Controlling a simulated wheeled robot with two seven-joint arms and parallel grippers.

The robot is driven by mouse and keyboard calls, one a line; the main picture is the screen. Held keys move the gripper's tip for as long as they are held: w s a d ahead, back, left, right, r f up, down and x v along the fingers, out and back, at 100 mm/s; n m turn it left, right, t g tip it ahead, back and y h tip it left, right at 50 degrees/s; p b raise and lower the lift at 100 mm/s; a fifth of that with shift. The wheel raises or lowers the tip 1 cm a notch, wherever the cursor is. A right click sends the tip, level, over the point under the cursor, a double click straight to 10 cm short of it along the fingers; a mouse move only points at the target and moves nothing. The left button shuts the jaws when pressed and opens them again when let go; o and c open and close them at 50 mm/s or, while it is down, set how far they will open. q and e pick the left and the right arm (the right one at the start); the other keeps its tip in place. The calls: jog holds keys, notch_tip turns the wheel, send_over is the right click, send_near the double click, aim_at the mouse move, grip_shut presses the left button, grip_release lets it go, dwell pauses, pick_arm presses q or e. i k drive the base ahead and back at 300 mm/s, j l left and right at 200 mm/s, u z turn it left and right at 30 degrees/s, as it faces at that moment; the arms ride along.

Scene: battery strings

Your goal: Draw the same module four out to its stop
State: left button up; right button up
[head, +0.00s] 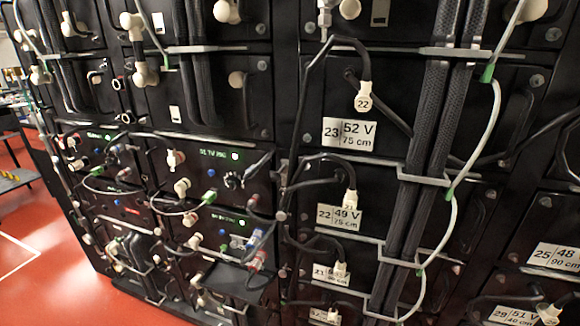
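Black battery modules fill the racks. No module that I can read is marked four. One module (400,85) carries a label reading 23, 52 V, 75 cm (349,134). Below it are labels reading 22, 49 V (340,216) and 21 (331,274), the latter partly unreadable. Farther right are labels 25, 48 (554,257) and one that seems to read 29, 51 V (513,314). The modules at left show no readable number. Neither of my grippers is in view.
Black braided cables (437,110) and a pale cable with green ends (453,212) hang across the right modules. Small control panels (212,160) with plugs sit at centre left. A dark flat shelf (232,277) juts out low. Red floor (55,240) is open at left.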

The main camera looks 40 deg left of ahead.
aim_at(201, 227)
jog(key=u, duration=1.8)
